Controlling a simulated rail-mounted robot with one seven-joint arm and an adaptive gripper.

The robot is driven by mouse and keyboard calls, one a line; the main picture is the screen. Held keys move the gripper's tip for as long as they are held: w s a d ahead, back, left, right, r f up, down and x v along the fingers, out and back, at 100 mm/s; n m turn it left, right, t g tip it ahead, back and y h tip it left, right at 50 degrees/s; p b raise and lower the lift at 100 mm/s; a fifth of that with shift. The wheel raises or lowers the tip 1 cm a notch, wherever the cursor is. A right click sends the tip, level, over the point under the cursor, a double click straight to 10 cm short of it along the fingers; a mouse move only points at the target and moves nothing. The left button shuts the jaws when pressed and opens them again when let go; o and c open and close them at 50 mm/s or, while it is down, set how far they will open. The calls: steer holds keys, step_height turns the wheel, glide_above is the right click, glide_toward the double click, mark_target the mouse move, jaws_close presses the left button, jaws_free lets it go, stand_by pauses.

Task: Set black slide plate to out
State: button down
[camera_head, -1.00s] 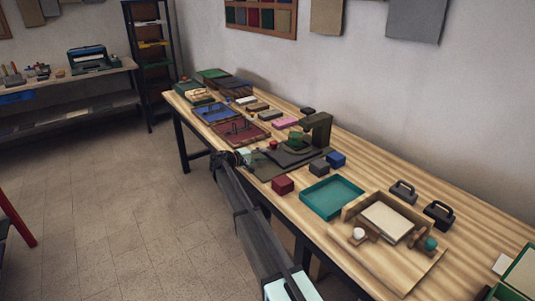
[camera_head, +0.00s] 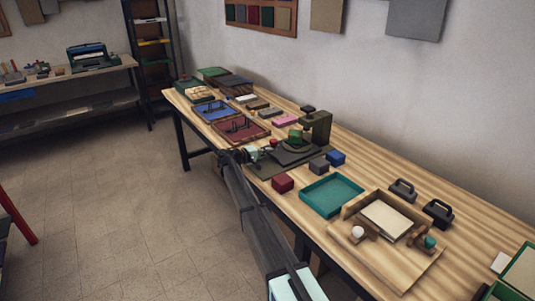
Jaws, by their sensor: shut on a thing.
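The black slide plate (camera_head: 290,156) lies at the base of an olive-green press (camera_head: 316,128) on the long wooden table. My gripper (camera_head: 246,155) is at the left front of the press, at the near edge of the table. It is shut at the plate's near left side; the exact contact is too small to make out. A small pale block-like part (camera_head: 252,152) shows at the fingertips. A small red knob (camera_head: 273,143) stands just beyond them. The press head and column hide part of the plate's far side.
A dark red cube (camera_head: 283,183), a grey cube (camera_head: 319,166) and a blue cube (camera_head: 336,158) stand right of the plate. A teal tray (camera_head: 333,211) is further right. A maroon tray (camera_head: 240,130) lies just behind my gripper.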

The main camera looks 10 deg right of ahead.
steer(key=b+v, duration=0.1)
steer(key=v, duration=0.2)
steer(key=f+b+v, duration=0.1)
steer(key=v, duration=0.3)
steer(key=f+b+v, duration=0.1)
steer(key=v, duration=0.3)
steer(key=shift+s+a+f, duration=0.15)
steer(key=shift+a+f, duration=0.05)
steer(key=shift+a, duration=0.05)
steer(key=c, duration=1.2)
jaws_free()
steer(key=shift+a, duration=0.15)
steer(key=v, duration=1.2)
